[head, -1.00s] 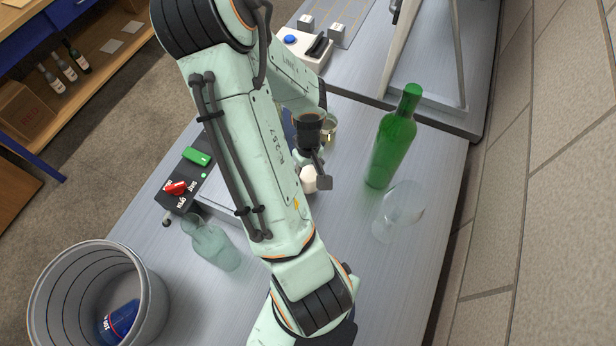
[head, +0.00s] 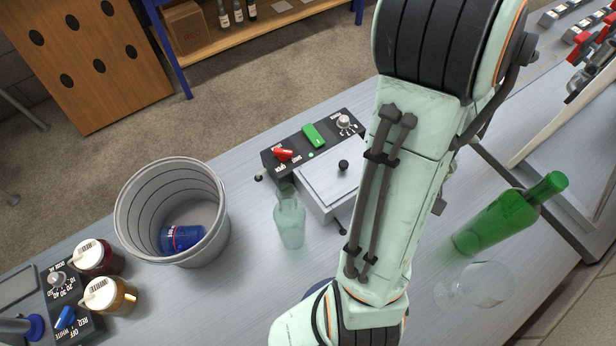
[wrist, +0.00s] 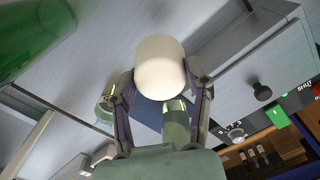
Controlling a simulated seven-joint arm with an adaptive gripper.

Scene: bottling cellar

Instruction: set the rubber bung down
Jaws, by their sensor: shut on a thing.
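The rubber bung (wrist: 160,67) is a cream-white, rounded cylinder in the wrist view. My gripper (wrist: 161,82) is shut on it, one finger on each side. In the head view my arm hides the bung and nearly all of my gripper; only a small dark piece at the arm's right edge shows. The grey worktop (head: 385,290) shows below in the head view. I cannot tell how high the bung is above it.
A green bottle (head: 495,225) and a clear wine glass (head: 478,285) stand right of my arm. A pale glass bottle (head: 290,222), a switch box (head: 312,137), a grey bucket (head: 130,225) and two jars (head: 110,295) are to the left.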

